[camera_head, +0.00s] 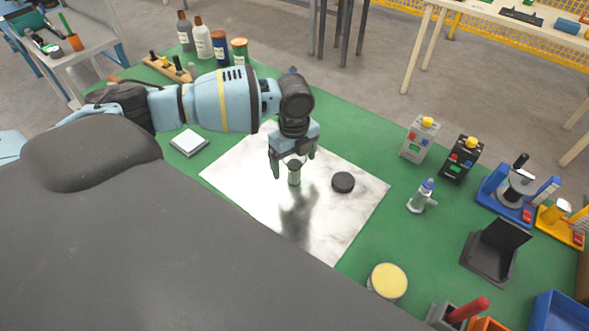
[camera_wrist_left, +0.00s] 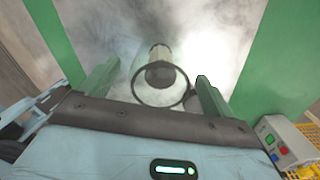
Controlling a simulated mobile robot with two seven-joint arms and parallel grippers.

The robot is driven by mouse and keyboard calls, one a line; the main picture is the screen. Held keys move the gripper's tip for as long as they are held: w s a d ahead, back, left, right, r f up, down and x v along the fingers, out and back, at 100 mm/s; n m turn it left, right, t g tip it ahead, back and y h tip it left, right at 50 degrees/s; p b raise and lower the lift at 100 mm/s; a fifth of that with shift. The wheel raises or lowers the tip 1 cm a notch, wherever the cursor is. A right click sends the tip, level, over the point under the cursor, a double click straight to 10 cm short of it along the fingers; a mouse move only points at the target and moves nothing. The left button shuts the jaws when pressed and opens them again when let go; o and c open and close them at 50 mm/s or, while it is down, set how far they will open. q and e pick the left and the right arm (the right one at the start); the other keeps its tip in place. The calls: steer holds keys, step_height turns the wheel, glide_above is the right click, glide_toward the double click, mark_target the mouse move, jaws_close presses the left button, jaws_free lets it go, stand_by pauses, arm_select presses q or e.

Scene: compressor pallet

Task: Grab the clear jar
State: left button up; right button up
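The clear jar (camera_head: 294,177) stands on the white marbled sheet under my left gripper; it is small and see-through, with a darker part inside or behind it. In the left wrist view the jar (camera_wrist_left: 160,98) shows as a round dark rim with clear walls. My left gripper (camera_head: 293,164) points down over the jar. In the left wrist view its two fingers (camera_wrist_left: 154,84) are apart, one on each side of the rim, with gaps visible. Whether a finger touches the glass cannot be told. My right gripper is not in view.
A black round disc (camera_head: 343,182) lies right of the jar on the white sheet (camera_head: 335,220). A white square device (camera_head: 189,142) is to the left. Bottles (camera_head: 202,40) stand at the back. Meters (camera_head: 420,138), a small fitting (camera_head: 422,196) and a yellow-topped tin (camera_head: 388,281) are to the right.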

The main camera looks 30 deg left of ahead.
arm_select(q)
steer(key=c, duration=1.1)
steer(key=shift+r, duration=0.1)
steer(key=shift+r, duration=1.5)
steer(key=shift+s+r, duration=0.1)
steer(key=shift+r, duration=0.15)
steer(key=s+a+r, duration=0.1)
steer(key=s+a, duration=0.2)
steer(key=s, duration=1.2)
steer(key=shift+s+r+p, duration=0.2)
steer(key=shift+s+p, duration=0.05)
steer(key=shift+p, duration=0.15)
